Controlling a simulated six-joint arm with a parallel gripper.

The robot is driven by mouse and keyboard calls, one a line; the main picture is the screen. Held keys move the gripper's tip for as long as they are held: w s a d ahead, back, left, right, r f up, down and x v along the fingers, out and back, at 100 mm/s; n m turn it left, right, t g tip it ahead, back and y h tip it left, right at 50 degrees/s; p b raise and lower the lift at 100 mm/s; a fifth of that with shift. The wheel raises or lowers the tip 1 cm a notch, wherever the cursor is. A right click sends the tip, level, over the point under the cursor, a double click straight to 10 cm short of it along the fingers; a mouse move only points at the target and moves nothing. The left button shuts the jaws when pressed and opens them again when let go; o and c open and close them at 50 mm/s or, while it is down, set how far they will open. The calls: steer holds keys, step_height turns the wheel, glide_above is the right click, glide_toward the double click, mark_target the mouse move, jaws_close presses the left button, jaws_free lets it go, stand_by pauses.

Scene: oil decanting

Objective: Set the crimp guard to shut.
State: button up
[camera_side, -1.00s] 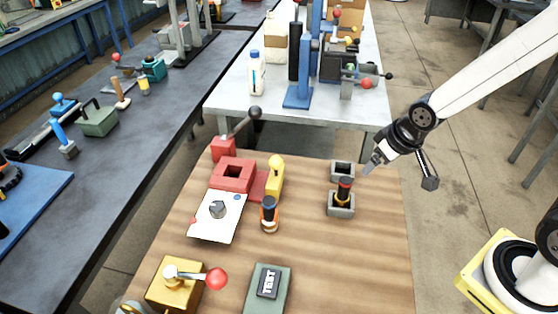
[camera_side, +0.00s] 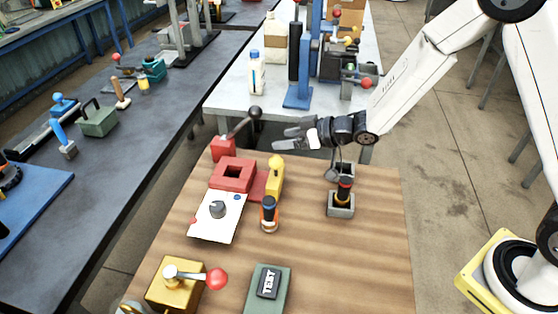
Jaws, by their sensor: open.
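No part is labelled as the crimp guard. The likeliest fixture is the red one at the back left of the wooden table: a red block (camera_side: 223,148) with a raised lever ending in a black ball (camera_side: 254,112), a square red frame (camera_side: 233,174) with a dark opening, and a yellow upright handle (camera_side: 275,176) on a red slide. Whether a guard there is open or shut I cannot tell. My gripper (camera_side: 284,139) is open and empty, pointing left above the table's back edge. It is right of the black ball and above the yellow handle, apart from both in the picture.
A white plate with a grey knob (camera_side: 217,209) and a black-and-orange cylinder (camera_side: 269,215) stand in front. Grey sockets (camera_side: 341,204) stand right, one holding a black-and-red piece. A yellow box with a red-ball lever (camera_side: 215,278) and a TEST block (camera_side: 268,282) are nearest. The right front is clear.

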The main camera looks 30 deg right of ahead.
mark_target(276, 162)
steer(key=shift+a+f, duration=0.1)
steer(key=shift+f, duration=0.05)
steer(key=shift+w+a+f, duration=0.3)
steer(key=shift+w+f, duration=0.05)
steer(key=shift+f, duration=0.95)
steer(key=shift+w+a+f, duration=0.25)
steer(key=shift+w+f, duration=0.15)
steer(key=shift+f, duration=0.9)
steer(key=shift+w+a+f, duration=0.3)
steer(key=shift+w+f, duration=0.05)
steer(key=shift+f, duration=0.95)
jaws_close()
